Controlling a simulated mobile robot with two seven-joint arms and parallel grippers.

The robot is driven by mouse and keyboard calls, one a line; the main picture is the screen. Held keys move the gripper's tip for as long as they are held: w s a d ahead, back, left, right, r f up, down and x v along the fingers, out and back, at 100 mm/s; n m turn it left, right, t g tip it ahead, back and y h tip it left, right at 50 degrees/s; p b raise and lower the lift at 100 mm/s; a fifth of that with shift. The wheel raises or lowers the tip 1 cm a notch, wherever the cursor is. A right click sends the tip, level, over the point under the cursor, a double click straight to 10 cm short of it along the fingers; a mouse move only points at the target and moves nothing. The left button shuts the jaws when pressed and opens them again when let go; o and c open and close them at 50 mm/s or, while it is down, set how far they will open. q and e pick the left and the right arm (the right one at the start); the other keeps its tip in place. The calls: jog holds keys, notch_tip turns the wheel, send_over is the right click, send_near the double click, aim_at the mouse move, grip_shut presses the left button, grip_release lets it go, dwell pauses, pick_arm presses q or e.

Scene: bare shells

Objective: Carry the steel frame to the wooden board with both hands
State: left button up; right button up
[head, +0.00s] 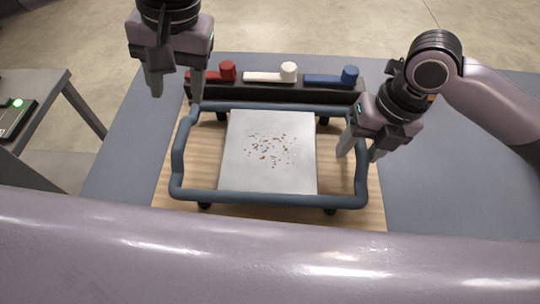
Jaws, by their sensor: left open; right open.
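The steel frame (268,198) is a blue-grey tube frame with rounded corners and small dark feet. It rests on the wooden board (290,215) and surrounds a pale square plate (240,180) with brown specks. My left gripper (172,90) is open and empty above the frame's far left corner. My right gripper (360,153) is open, with its fingers at the frame's right side. I cannot tell whether its fingers touch the tube.
Behind the frame a dark rack (270,90) holds a red (228,70), a white (288,71) and a blue handled piece (349,75). The grey table (440,190) is clear on the right. A side table (50,85) with a small green-lit device (17,112) stands at left.

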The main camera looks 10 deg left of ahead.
notch_tip(320, 180, up, 12)
jog(key=d, duration=0.2)
jog(key=shift+d+f, duration=0.2)
dwell(0.5)
